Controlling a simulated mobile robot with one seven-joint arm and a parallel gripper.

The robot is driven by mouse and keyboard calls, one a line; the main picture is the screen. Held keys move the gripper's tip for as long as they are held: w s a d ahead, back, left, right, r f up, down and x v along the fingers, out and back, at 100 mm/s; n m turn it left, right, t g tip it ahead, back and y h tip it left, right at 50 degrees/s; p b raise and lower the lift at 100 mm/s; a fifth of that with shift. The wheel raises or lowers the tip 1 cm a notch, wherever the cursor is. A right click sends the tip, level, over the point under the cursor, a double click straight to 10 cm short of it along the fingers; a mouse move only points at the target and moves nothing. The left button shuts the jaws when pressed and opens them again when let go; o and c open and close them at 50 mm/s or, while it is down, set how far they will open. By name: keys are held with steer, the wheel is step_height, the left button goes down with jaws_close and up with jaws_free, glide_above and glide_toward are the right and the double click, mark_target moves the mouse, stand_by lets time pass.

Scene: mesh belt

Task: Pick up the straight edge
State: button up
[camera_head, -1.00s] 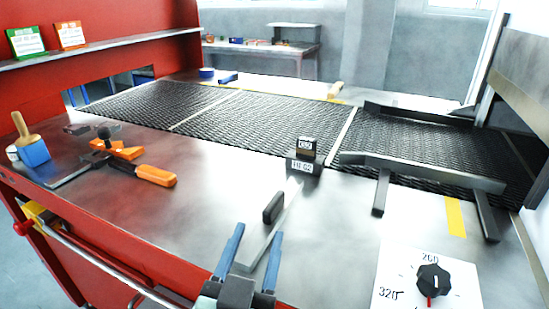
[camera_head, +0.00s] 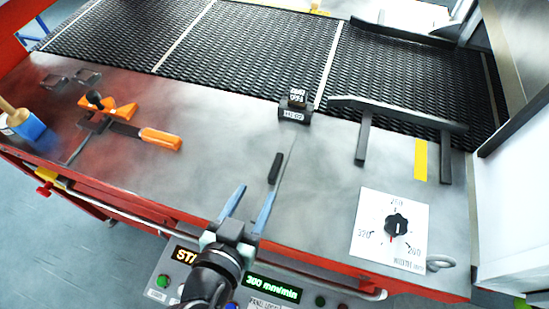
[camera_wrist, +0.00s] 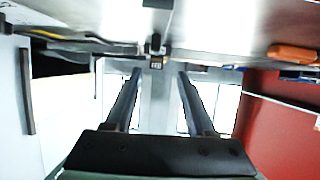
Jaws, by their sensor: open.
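The straight edge (camera_head: 287,164) is a thin metal strip with a black grip (camera_head: 275,168) along it. It lies on the bare metal deck in front of the dark block, pointing away from me. In the wrist view, which looks upside down, its pale strip (camera_wrist: 163,19) and dark grip show at the top centre. My gripper (camera_head: 256,190) is open and empty, its blue-grey fingers pointing towards the straight edge. In the head view the right finger covers the strip's near end. The fingers (camera_wrist: 159,74) show apart in the wrist view. I cannot tell their height above the deck.
A dark labelled block (camera_head: 295,108) stands beyond the straight edge by the mesh belt (camera_head: 240,60). A dark rail (camera_head: 400,110) and a dial panel (camera_head: 385,232) are right. The deck around the straight edge is mostly clear.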

mark_target(276, 164)
steer(key=p+x, duration=0.1)
steer(key=x, duration=0.5)
steer(key=shift+w+d, duration=0.1)
steer(key=shift+d, duration=0.05)
steer(key=shift+w+d+f+p, duration=0.2)
steer(key=shift+w+d+p, duration=0.15)
steer(key=shift+w, duration=0.1)
steer(key=shift+p+x, duration=0.5)
steer(key=shift+x, duration=1.6)
steer(key=shift+d+f, duration=0.1)
jaws_close()
